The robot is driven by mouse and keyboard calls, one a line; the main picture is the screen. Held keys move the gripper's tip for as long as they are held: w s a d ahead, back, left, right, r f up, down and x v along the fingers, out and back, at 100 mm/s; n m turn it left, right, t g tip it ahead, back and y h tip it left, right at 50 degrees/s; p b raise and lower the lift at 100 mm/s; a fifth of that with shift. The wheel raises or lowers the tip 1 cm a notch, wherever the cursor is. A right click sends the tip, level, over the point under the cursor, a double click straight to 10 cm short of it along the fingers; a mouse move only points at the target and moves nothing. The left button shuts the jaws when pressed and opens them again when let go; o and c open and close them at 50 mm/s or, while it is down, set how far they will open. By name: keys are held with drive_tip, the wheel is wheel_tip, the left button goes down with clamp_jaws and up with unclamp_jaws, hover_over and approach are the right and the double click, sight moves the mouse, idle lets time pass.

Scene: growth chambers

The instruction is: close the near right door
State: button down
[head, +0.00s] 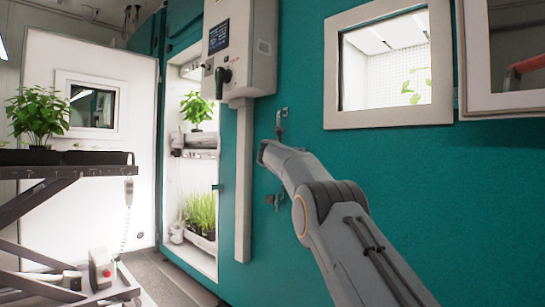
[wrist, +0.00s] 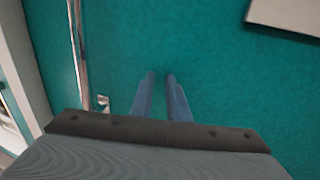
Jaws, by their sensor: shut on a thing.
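The near teal door (head: 400,200) fills the right of the head view and looks flush with the teal front; I cannot tell whether it is fully shut. It has a white-framed window (head: 388,65). Metal handle fittings (head: 281,122) show above my arm's end, and another fitting (head: 272,200) shows below it. In the wrist view a shiny upright metal bar (wrist: 78,50) stands left of my gripper (wrist: 160,75). The two fingers are close together in front of the teal surface. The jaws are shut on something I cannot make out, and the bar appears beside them.
A control box (head: 240,45) with a grey conduit (head: 243,180) hangs left of my arm. Beyond it is a lit chamber with plants, and a white door (head: 88,215) standing open. A cart (head: 75,171) with plants is at the left. Another window frame (head: 503,105) is at the far right.

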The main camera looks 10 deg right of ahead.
drive_tip(key=s+a, duration=0.8)
drive_tip(key=a, duration=0.3)
drive_tip(key=shift+s+a+b, duration=0.2)
drive_tip(key=shift+s+b, duration=0.1)
drive_tip(key=shift+b, duration=0.15)
